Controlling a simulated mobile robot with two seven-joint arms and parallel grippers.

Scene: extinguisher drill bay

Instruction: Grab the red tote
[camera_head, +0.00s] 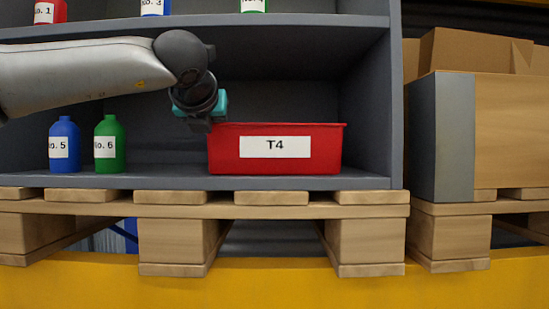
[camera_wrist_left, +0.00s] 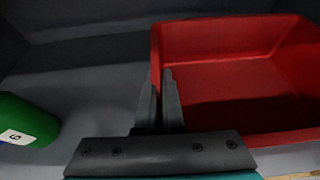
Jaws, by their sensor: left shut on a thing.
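The red tote (camera_head: 224,160) with a white T4 label stands on the lower shelf in the head view. It looks empty in the left wrist view (camera_wrist_left: 240,75). My left gripper (camera_head: 205,125) reaches in from the left at the tote's upper left edge. In the left wrist view, the left gripper (camera_wrist_left: 160,100) has its fingers close together at the tote's left wall, shut on it. The fingertips are partly hidden in the head view. My right gripper is in neither view.
A blue bottle No. 5 (camera_head: 65,135) and a green bottle No. 6 (camera_head: 109,130) stand left of the tote on the shelf (camera_head: 180,182). More bottles stand on the upper shelf (camera_head: 300,25). Cardboard boxes (camera_head: 510,130) are at right. Wooden pallets (camera_head: 180,210) lie below.

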